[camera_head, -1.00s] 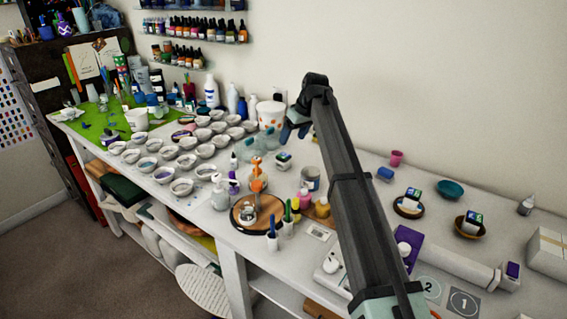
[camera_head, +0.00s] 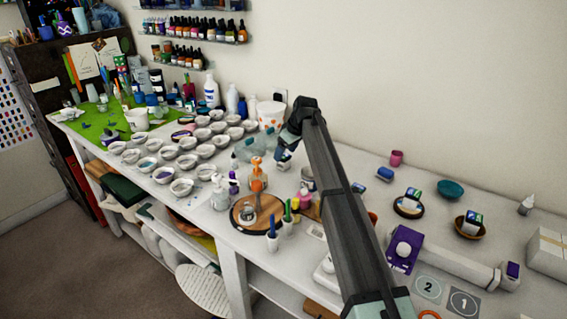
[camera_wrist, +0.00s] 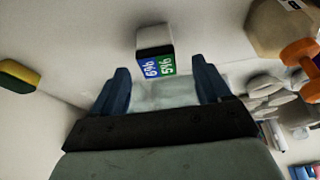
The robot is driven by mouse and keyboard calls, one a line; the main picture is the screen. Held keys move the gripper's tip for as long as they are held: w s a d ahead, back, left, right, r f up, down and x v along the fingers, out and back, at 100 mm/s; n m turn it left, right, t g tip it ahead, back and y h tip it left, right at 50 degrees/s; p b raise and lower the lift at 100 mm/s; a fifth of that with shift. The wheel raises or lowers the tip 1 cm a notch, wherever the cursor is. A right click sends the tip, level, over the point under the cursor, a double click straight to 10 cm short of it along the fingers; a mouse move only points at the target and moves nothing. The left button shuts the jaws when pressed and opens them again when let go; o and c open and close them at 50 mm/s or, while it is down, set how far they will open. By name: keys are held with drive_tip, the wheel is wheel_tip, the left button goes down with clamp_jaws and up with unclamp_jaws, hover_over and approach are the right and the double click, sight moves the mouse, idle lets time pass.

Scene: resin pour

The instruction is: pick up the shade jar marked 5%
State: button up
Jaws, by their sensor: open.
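A small jar (camera_wrist: 154,40) with a white side, a dark end and a blue-and-green label stands just beyond my fingertips in the wrist view. The label seems to read 6% on the blue half and 5% on the green half, turned over in this view. My gripper (camera_wrist: 163,84) is open and empty, its two blue fingers apart, with the jar ahead of the gap and not between them. In the head view my gripper (camera_head: 288,139) hangs right above this jar (camera_head: 283,165), partly covering it. Two similar labelled jars stand at right, one on a dark dish (camera_head: 408,209) and one in a brown bowl (camera_head: 469,228).
Several white cups (camera_head: 187,161) fill the bench's left. A yellow-green sponge (camera_wrist: 18,76) lies at left in the wrist view.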

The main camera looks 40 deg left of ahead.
sight(284, 156)
drive_tip(key=shift+x, duration=2.7)
drive_tip(key=shift+c, duration=0.4)
drive_tip(key=shift+w, duration=0.1)
drive_tip(key=c, duration=1)
drive_tip(key=shift+r, duration=0.2)
